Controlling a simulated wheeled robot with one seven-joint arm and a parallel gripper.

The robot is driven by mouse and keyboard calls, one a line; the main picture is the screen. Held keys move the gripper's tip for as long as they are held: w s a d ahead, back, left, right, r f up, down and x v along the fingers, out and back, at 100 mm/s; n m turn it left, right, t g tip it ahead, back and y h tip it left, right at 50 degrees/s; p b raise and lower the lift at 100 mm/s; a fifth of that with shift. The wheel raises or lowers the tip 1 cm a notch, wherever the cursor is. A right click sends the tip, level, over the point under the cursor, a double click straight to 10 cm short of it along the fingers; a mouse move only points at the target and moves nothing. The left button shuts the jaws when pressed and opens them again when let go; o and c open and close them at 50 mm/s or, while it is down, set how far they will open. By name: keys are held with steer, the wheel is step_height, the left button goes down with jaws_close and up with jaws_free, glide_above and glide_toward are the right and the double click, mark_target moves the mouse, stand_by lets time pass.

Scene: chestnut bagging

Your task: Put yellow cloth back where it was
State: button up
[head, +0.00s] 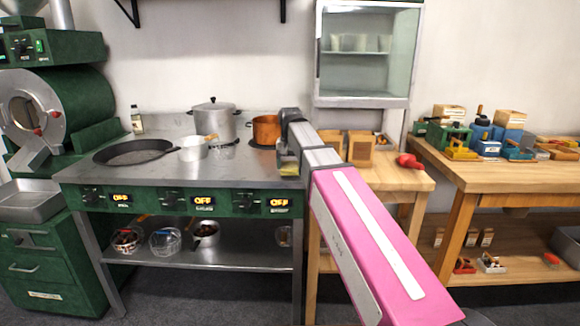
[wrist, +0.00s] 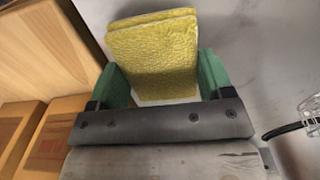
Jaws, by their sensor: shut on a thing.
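The yellow cloth (wrist: 153,58) is a folded, textured pad held between the two green fingers of my gripper (wrist: 158,85) in the wrist view. Both fingers press against its sides. In the head view my gripper (head: 288,160) is over the right end of the steel stove top (head: 250,172), and a bit of the yellow cloth (head: 288,168) shows below it. My arm covers part of that area. I cannot tell whether the cloth touches the stove top.
A copper pot (head: 266,130) stands just behind my gripper. A steel pot (head: 213,120), a white saucepan (head: 193,148) and a black pan (head: 134,152) stand further left. A wooden table (head: 400,180) with cardboard boxes (head: 361,148) adjoins on the right. The stove's front middle is clear.

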mark_target(290, 165)
steer(key=shift+f, duration=0.25)
steer(key=shift+f, duration=0.15)
steer(key=o, duration=0.9)
step_height(290, 165, up, 12)
stand_by(0.3)
